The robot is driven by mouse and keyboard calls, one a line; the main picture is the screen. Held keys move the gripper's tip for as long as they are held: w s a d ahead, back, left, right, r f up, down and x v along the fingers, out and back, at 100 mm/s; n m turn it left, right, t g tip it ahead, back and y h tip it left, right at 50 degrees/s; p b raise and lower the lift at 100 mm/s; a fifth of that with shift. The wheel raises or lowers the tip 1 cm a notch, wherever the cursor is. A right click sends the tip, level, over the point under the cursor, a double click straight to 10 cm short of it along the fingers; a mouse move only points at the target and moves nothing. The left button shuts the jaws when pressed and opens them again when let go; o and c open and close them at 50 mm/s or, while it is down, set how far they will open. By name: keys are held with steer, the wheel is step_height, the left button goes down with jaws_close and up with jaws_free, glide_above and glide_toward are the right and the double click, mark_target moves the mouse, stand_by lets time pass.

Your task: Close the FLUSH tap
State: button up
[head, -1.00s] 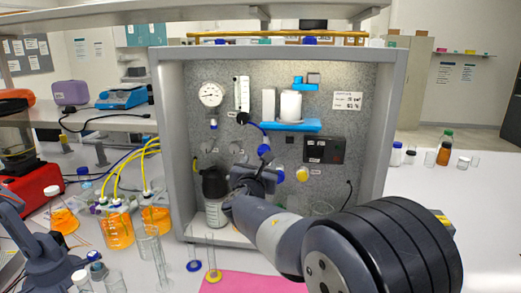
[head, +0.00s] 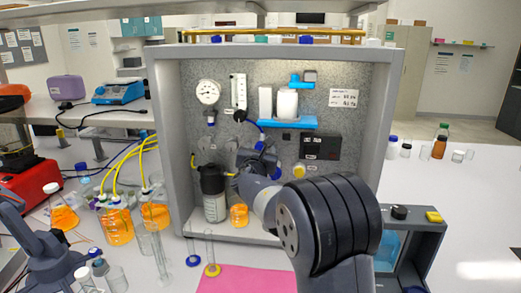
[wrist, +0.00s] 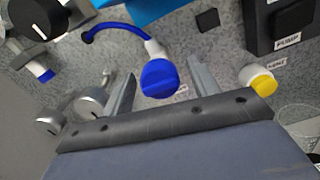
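My gripper (wrist: 161,68) is open, with its two grey fingers apart on either side of a blue tap knob (wrist: 160,80) on the panel; I cannot tell whether they touch it. A yellow knob (wrist: 263,81) is to the right of the fingers, and two grey round knobs (wrist: 91,101) are to the left.
The grey rig cabinet (head: 168,150) walls in the panel on both sides. A dark-capped bottle (head: 215,206) and an orange-filled beaker (head: 239,216) stand on its floor. A black knob (wrist: 38,16) and a black PUMP box (wrist: 270,22) project from the panel.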

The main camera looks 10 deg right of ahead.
steer(key=c, duration=0.9)
steer(key=shift+f+b, duration=0.15)
steer(key=shift+b, duration=0.45)
steer(key=m+b, duration=0.3)
steer(key=b, duration=0.1)
steer(key=shift+f, duration=0.2)
steer(key=m+b, duration=0.5)
steer(key=b, duration=0.1)
steer(key=shift+b, duration=0.35)
steer(key=m+b, duration=0.5)
steer(key=shift+r+m, duration=0.1)
steer(key=shift+m, duration=0.3)
steer(key=shift+r+m+b, duration=0.15)
steer(key=shift+m+b, duration=1.25)
steer(key=shift+m, duration=0.6)
